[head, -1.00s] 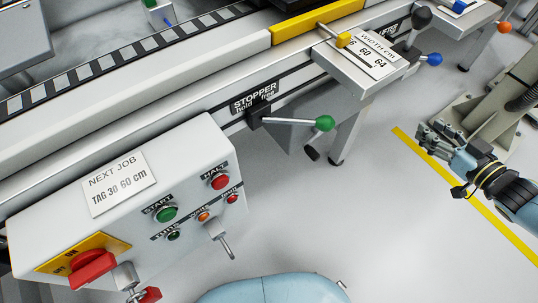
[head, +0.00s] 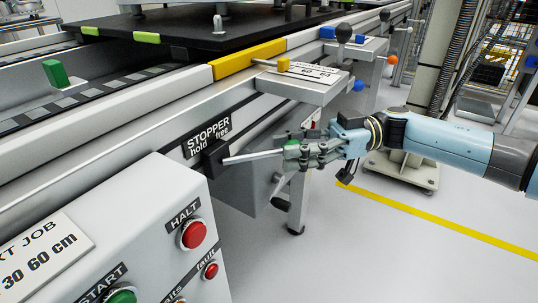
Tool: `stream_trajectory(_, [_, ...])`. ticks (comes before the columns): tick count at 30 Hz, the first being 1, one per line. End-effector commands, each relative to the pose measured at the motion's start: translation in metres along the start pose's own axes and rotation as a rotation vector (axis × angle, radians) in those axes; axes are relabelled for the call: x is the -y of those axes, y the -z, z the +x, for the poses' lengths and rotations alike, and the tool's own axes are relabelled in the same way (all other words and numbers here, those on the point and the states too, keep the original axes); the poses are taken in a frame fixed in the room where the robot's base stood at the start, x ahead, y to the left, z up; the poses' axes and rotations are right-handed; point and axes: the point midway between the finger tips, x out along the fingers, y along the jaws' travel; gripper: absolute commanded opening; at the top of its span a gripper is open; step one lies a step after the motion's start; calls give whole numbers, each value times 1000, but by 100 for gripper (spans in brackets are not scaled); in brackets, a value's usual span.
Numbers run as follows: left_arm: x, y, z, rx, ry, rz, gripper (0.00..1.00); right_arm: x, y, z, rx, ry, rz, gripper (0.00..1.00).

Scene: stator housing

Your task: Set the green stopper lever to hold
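The stopper lever (head: 250,156) is a pale rod that sticks out to the right from a dark pivot block (head: 215,160) on the rail's side. Its green knob (head: 291,144) is at the right end and partly hidden by my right gripper's fingers. The label above the block (head: 207,136) reads STOPPER, with hold on the left and free on the right. The lever points towards the free side. My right gripper (head: 290,152) reaches in from the right, its fingers around the knob. I cannot tell whether they press on it. My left gripper is out of view.
A control box (head: 150,215) with a red HALT button (head: 193,234) stands at the lower left. A width plate (head: 310,80) with a yellow knob juts out above the gripper. A leg stands below it. The floor (head: 380,250) at the lower right is clear.

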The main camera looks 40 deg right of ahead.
Motion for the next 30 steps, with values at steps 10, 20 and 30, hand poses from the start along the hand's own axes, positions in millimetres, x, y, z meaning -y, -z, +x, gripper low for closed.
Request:
stream_trajectory(10, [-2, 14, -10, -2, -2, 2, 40, -1, -1, 37, -1, -3, 1, 38])
stream_trajectory(20, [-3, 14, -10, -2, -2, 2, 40, -1, 0, 38, -1, -3, 0, 28])
stream_trajectory(30, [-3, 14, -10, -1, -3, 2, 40, -1, 0, 37, 0, -3, 0, 0])
